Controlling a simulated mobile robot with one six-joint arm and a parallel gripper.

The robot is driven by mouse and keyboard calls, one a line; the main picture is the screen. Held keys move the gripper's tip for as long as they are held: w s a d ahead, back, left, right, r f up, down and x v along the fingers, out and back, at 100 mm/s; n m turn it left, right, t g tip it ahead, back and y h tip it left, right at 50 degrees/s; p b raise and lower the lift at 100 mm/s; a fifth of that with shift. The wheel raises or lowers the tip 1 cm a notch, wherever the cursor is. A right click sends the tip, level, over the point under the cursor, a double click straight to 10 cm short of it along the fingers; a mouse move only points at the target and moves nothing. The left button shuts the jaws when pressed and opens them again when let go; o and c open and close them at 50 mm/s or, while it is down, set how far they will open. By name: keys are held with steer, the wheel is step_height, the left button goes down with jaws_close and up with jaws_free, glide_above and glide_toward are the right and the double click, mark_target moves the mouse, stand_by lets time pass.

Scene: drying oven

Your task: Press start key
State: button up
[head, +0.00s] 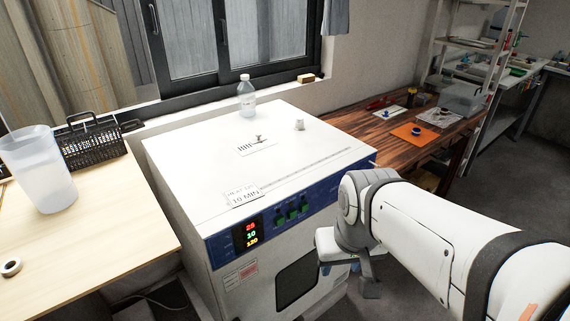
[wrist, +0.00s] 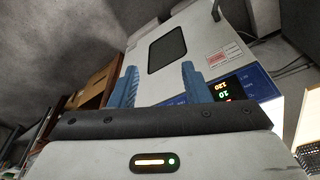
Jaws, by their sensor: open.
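The drying oven (head: 235,160) is a white box with a blue control strip on its upper front. The strip holds a lit display (head: 251,233) with red, green and yellow numbers and a few green keys (head: 292,211) to its right. I cannot read which key is start. My gripper (head: 367,278) is in front of the oven, right of the keys and lower than them, apart from the panel. In the wrist view my gripper (wrist: 158,85) has its blue fingers spread and nothing between them. The display (wrist: 222,90) also shows there, while the keys are hidden behind a finger.
A bottle (head: 246,96), a small white knob and a label (head: 243,195) are on the oven's top. A pale table (head: 110,235) with a plastic beaker (head: 38,168) and black basket stands left. A wooden bench (head: 370,120) with small items stands right. Floor is open at right.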

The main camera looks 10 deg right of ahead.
steer(key=shift+c, duration=0.5)
jaws_close()
stand_by(1.4)
